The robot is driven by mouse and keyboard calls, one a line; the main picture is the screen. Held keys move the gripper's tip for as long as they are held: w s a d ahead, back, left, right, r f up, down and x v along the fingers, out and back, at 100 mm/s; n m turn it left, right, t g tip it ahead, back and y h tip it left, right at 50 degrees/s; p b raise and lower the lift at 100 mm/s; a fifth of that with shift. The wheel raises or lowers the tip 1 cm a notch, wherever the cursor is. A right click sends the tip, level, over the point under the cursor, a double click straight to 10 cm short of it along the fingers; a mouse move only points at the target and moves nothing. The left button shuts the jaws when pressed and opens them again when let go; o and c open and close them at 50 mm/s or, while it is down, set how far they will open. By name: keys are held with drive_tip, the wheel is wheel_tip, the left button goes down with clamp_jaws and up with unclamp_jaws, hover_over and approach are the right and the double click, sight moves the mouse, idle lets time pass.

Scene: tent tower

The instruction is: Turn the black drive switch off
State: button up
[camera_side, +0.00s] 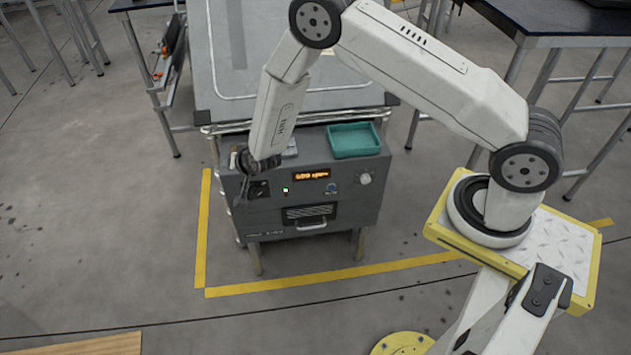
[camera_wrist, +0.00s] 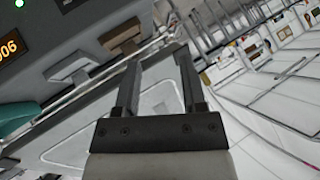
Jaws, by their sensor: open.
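The black drive switch (camera_side: 258,190) shows as a small dark block at the left of a grey control cabinet's front (camera_side: 285,222) in the side view. Its lever position is too small to tell. My gripper (camera_side: 243,184) is at the cabinet's left front edge, just left of the switch, pointing down. I cannot tell if it touches. In the wrist view my gripper (camera_wrist: 158,68) has its two dark fingers apart with nothing between them. The switch cannot be made out for sure there.
The cabinet has an orange display (camera_side: 311,175), a green light (camera_side: 285,190), a blue knob (camera_side: 332,189) and a pale knob (camera_side: 365,178). A teal tray (camera_side: 354,140) sits on top. A grey table (camera_side: 270,60) stands behind. The floor in front is clear.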

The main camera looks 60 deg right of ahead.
wheel_tip(320, 180, down, 11)
drive_tip(key=m+t+h, duration=0.2)
drive_tip(key=m, duration=0.1)
drive_tip(key=m+t+h, duration=0.1)
drive_tip(key=m+h, duration=0.2)
approach(257, 196)
drive_tip(key=shift+w+d+f, duration=0.25)
drive_tip(key=shift+w+f, duration=0.15)
drive_tip(key=shift+r+x, duration=0.2)
drive_tip(key=shift+x, duration=3.75)
clamp_jaws()
